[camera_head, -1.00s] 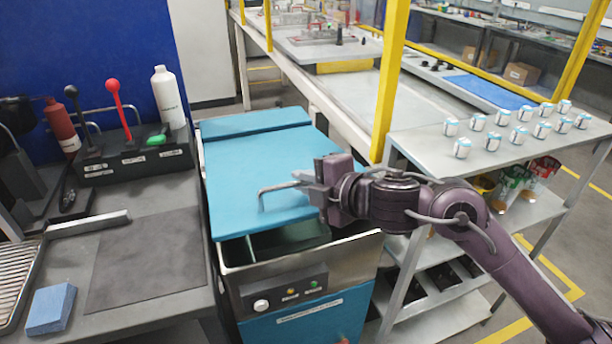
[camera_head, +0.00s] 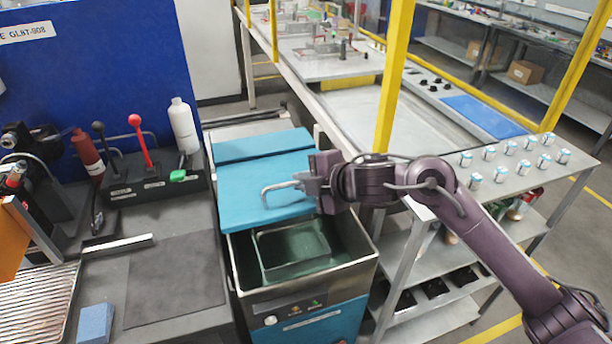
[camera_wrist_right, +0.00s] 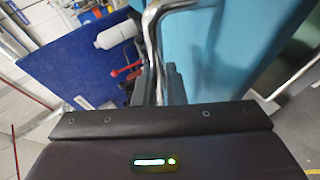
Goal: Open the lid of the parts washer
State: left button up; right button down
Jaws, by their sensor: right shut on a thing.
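The parts washer (camera_head: 305,328) stands in the middle of the head view. Its blue lid (camera_head: 250,190) is partly open and raised over the rear, and the front of the tub is uncovered. A green inner basket (camera_head: 292,247) shows inside the steel tub. My right gripper (camera_head: 300,185) is shut on the lid's steel handle (camera_head: 272,188) at the lid's front edge. In the right wrist view the handle (camera_wrist_right: 152,45) runs between the fingers, with the blue lid (camera_wrist_right: 215,50) beside it. My left gripper is not in the frames.
A workbench (camera_head: 175,275) with a black lever box (camera_head: 150,183), a white bottle (camera_head: 183,126) and a blue sponge (camera_head: 96,323) is on the left. A steel shelf (camera_head: 440,205) with several small white jars is close on the right, under my right arm. A yellow post (camera_head: 390,85) rises behind.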

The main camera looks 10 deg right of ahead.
jog(key=w+a+r+g+p, duration=0.1)
jog(key=w+r+g+p, duration=0.1)
jog(key=w+r+p, duration=0.3)
jog(key=shift+w+r+m+h+p, duration=0.35)
jog(key=shift+r+p, duration=1.25)
jog(key=shift+p, duration=1.75)
